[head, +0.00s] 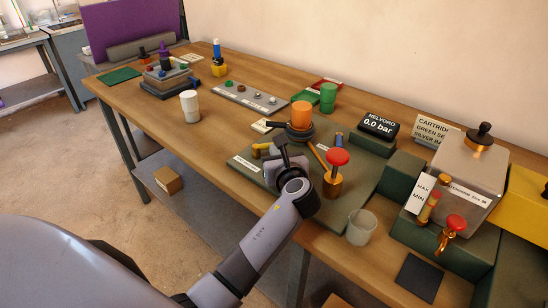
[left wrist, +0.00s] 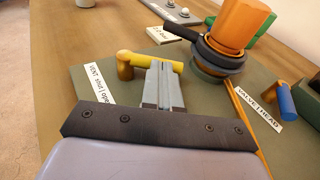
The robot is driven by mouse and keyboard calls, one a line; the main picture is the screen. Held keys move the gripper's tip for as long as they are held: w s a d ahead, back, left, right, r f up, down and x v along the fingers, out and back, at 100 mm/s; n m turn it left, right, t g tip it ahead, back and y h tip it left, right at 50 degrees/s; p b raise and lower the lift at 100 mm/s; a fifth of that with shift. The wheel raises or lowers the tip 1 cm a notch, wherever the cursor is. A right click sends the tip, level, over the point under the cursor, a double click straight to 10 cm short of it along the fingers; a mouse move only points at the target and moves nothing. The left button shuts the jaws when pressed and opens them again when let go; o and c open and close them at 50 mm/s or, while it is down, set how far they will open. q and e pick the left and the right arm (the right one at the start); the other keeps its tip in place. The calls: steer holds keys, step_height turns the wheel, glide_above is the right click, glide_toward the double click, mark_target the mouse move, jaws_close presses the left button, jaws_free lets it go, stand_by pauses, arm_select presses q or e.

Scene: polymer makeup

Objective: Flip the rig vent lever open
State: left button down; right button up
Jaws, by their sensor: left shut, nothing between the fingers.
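The vent lever (left wrist: 140,57) is a yellow bar on a brass-coloured pivot at its left end, and it lies sideways across the left wrist view. It also shows in the head view (head: 262,148), partly behind my gripper. A white label (left wrist: 96,84) reading "VENT shut | open" lies left of it on the green rig plate (head: 255,176). My left gripper (left wrist: 163,68) is shut and empty, its fingertips overlapping the lever's right part in the picture. Whether they touch it I cannot tell. The gripper also shows in the head view (head: 281,142). My right gripper is not in view.
An orange cup (head: 301,114) sits in a dark clamp with a handle just beyond the lever. A red-knobbed valve (head: 338,158) stands right of my gripper. A clear cup (head: 361,227) is near the front edge. A white cup (head: 189,107) stands left, with bare wood around it.

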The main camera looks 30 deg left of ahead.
arm_select(q)
steer(key=shift+w+a+n+g+y, duration=0.1)
steer(key=shift+w+n+g+y, duration=0.55)
steer(key=shift+n+g+y, duration=0.45)
steer(key=shift+w, duration=0.15)
steer(key=shift+w+a, duration=0.1)
steer(key=shift+w, duration=0.05)
